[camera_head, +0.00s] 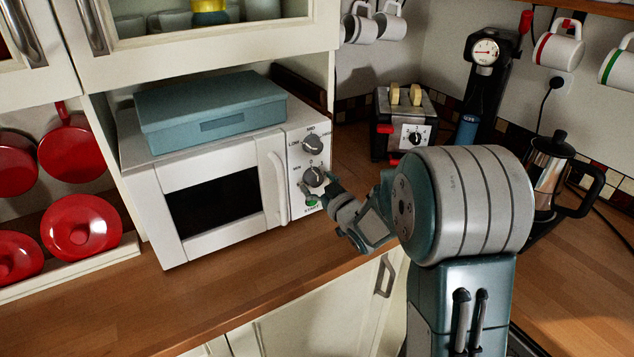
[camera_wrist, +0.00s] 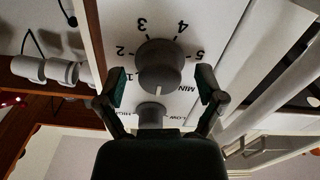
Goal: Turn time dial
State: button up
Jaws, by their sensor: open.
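The white microwave (camera_head: 262,195) stands on the wooden counter, with two grey knobs on its right-hand panel. The lower knob is the time dial (camera_head: 314,177). In the wrist view the time dial (camera_wrist: 158,62) is ringed by numbers and "MIN", and its white mark points down in the picture. My gripper (camera_head: 322,190) is at the panel. It is open in the wrist view (camera_wrist: 161,84), with one finger on each side of the dial and a visible gap on both sides. The fingers partly cover the dial in the head view.
The power knob (camera_head: 312,144) sits above the time dial. A green start button (camera_head: 310,202) is below it, and the door handle (camera_head: 274,190) is just left. A blue box (camera_head: 212,108) lies on the microwave. A toaster (camera_head: 402,125) and coffee pot (camera_head: 548,180) stand right.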

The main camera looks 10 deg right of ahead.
jog(key=shift+w+a, duration=0.1)
jog(key=shift+w, duration=0.1)
jog(key=c, duration=1.1)
jog(key=shift+c, duration=0.2)
